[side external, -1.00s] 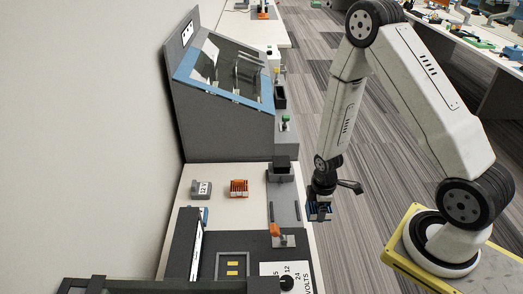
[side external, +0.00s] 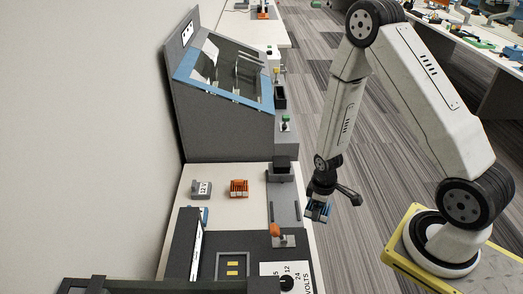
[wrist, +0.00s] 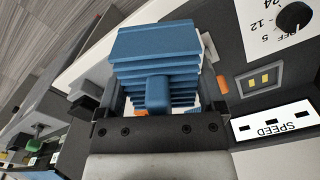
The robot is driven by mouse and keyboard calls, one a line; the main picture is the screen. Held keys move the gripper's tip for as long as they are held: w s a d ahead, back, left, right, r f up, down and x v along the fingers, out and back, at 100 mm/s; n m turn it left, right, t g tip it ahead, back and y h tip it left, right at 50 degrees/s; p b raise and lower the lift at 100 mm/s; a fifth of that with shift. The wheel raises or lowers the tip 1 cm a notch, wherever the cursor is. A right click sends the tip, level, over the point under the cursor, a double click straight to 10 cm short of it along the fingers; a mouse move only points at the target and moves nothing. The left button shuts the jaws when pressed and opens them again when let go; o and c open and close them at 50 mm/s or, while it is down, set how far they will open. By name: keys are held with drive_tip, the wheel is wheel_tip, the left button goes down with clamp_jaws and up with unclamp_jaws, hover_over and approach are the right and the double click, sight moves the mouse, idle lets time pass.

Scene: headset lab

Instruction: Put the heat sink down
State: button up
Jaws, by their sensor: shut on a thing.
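The blue finned heat sink (wrist: 155,50) fills the upper middle of the wrist view, held between the fingers of my gripper (wrist: 158,95). In the side view my gripper (side external: 318,205) hangs at the right edge of the workbench, shut on the blue heat sink (side external: 316,212). The heat sink is in the air, slightly tilted, with the floor behind it in this view. An orange finned block (side external: 239,188) stands on the pale bench top, apart from my gripper.
A grey block marked 12V (side external: 202,189) stands left of the orange block. A grey fixture (side external: 284,207) with an orange lever (side external: 276,231) lies along the bench's right side. A dark panel with a volts dial (side external: 287,283) is in front. A grey cabinet (side external: 225,130) stands behind. Pale bench surface (side external: 225,215) is bare.

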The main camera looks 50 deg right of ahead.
drive_tip(key=m, duration=0.6)
drive_tip(key=shift+r, duration=0.1)
drive_tip(key=m, duration=0.6)
drive_tip(key=shift+m, duration=0.3)
drive_tip(key=w+d+f, duration=0.2)
drive_tip(key=w+f, duration=0.2)
drive_tip(key=w, duration=0.5)
hover_over(286, 212)
drive_tip(key=s, duration=0.1)
wheel_tip(286, 212, down, 4)
drive_tip(key=shift+a+f, duration=0.1)
drive_tip(key=shift+a, duration=0.05)
drive_tip(key=shift+w+f, duration=0.45)
drive_tip(key=shift+f, duration=0.1)
